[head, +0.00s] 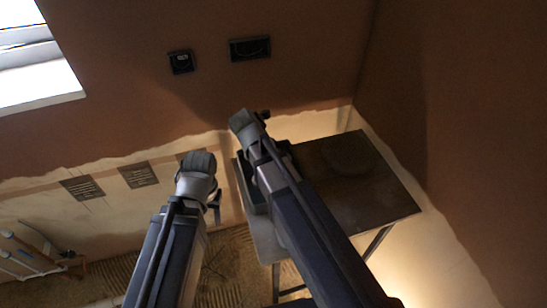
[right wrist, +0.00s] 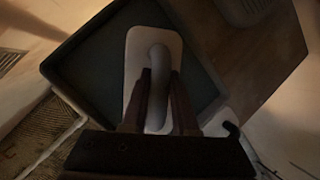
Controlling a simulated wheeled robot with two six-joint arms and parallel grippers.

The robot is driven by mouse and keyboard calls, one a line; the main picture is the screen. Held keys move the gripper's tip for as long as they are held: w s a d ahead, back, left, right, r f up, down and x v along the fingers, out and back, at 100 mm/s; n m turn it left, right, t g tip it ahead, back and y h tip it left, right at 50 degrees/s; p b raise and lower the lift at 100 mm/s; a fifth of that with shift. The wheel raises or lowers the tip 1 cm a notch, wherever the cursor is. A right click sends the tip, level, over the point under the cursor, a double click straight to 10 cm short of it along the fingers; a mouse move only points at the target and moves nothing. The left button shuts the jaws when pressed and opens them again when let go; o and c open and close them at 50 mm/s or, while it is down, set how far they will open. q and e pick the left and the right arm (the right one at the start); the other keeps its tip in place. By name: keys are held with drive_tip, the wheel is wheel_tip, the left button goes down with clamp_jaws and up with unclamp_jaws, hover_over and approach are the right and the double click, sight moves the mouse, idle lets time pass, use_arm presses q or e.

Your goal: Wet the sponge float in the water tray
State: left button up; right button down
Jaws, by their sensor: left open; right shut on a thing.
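In the right wrist view my right gripper (right wrist: 161,76) is shut on the handle of the sponge float (right wrist: 137,48), a pale rounded plate with a grey grip. The float is over the dark rectangular water tray (right wrist: 82,52), within its rim. I cannot tell whether it touches the water. In the head view the tray (head: 247,192) shows as a dark strip at the table's left side, partly behind my right arm. The float is hidden there by that arm. My left gripper (head: 214,196) is open, left of the tray and apart from it.
The brown table top (head: 385,195) extends right of the tray, with a dim round thing (head: 346,153) on it. Dark sockets (head: 250,48) and vents (head: 138,175) are on the wall behind. Pale rails (head: 22,262) stand at the lower left.

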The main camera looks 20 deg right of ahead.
use_arm(q)
drive_tip(key=shift+r, duration=0.1)
use_arm(e)
drive_tip(key=shift+s, duration=0.1)
wheel_tip(320, 180, up, 7)
drive_tip(key=p, duration=0.7)
use_arm(q)
wheel_tip(320, 180, up, 7)
drive_tip(key=shift+a, duration=0.1)
use_arm(e)
drive_tip(key=shift+a, duration=0.1)
